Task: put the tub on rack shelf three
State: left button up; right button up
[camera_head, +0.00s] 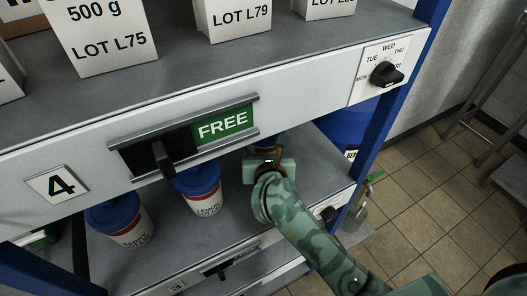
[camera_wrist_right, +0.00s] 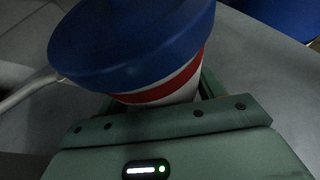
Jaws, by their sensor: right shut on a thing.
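My right gripper (camera_head: 268,160) reaches in under the shelf four front and is shut on a tub. In the right wrist view the tub (camera_wrist_right: 135,45) has a wide blue lid and a white body with a red band, between the jaws (camera_wrist_right: 158,108). In the head view only a sliver of this tub (camera_head: 265,147) shows behind the gripper. Rack shelf three (camera_head: 240,222) is the grey shelf below, marked 3 on its front. I cannot tell whether the held tub touches it. My left gripper is not in view.
Two similar blue-lidded tubs, one in the middle (camera_head: 199,188) and one farther left (camera_head: 121,220), stand on shelf three. Shelf four's front (camera_head: 90,150) overhangs, with a FREE slider (camera_head: 221,124) and day dial (camera_head: 386,73). A blue drum (camera_head: 347,124) and rack post (camera_head: 388,120) are right.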

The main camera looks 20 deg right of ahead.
jog(key=shift+f, duration=0.1)
jog(key=o, duration=1.3)
jog(key=shift+s+a+r, duration=0.1)
jog(key=shift+s+r, duration=0.2)
jog(key=shift+s, duration=0.05)
jog(key=p+v, duration=0.2)
jog(key=v, duration=0.9)
jog(key=shift+s, duration=0.15)
